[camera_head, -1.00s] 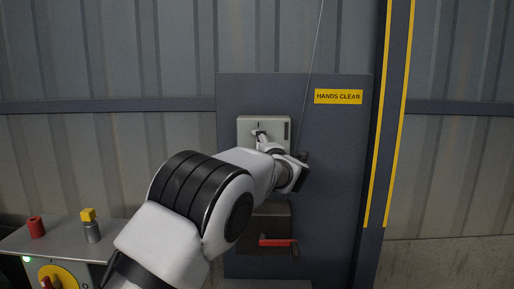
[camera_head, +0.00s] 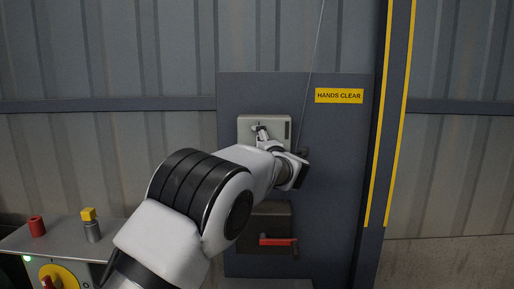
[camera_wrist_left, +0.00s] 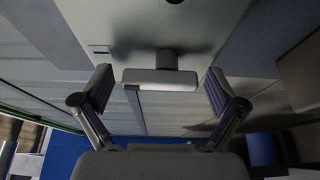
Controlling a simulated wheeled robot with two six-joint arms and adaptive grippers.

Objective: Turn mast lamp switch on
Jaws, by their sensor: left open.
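The switch is a light grey box (camera_head: 281,125) on the dark panel, partly hidden by my left arm in the head view. In the left wrist view, a pale bar-shaped handle (camera_wrist_left: 160,80) stands out from the grey face on a short round stem. My left gripper (camera_head: 263,134) is in front of the box. In the left wrist view the left gripper (camera_wrist_left: 158,88) is open, with one finger on each side of the handle. Gaps show between the handle's ends and both fingers. My right gripper is in neither view.
A dark box with a red crank handle (camera_head: 277,241) is below the switch. A yellow "HANDS CLEAR" sign (camera_head: 339,96) is at upper right. A thin cable (camera_head: 314,55) runs down beside the switch. A console (camera_head: 60,239) with knobs stands at lower left.

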